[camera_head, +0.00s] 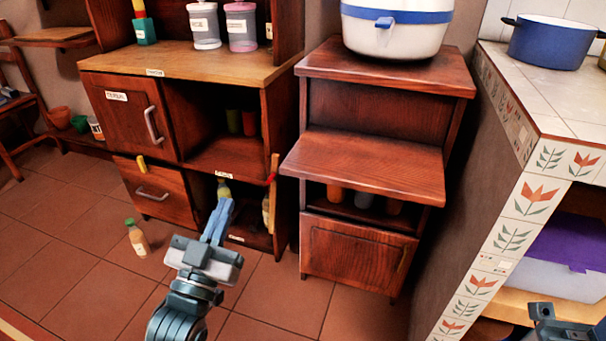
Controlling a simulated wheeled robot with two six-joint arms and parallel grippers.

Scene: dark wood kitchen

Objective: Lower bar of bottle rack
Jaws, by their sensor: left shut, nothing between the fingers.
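The bottle rack is the low open compartment (240,237) at the lower right of the wooden cabinet. A narrow light wooden bar (274,192) stands upright at its right edge, with a small red and yellow piece beside it. A bottle with a green top (223,189) stands inside the rack, partly hidden by my gripper. Another pale bottle (266,211) shows behind the bar. My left gripper (219,215) is shut and empty, in front of the rack's opening and apart from the bar. My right gripper (560,322) shows only partly at the lower right corner; its fingers are unclear.
A bottle with a green cap (137,238) stands on the tiled floor left of my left arm. A small yellow piece (142,164) sits on the drawer front. A second wooden cabinet (360,252) stands to the right, then a tiled counter (510,225). The front floor is mostly clear.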

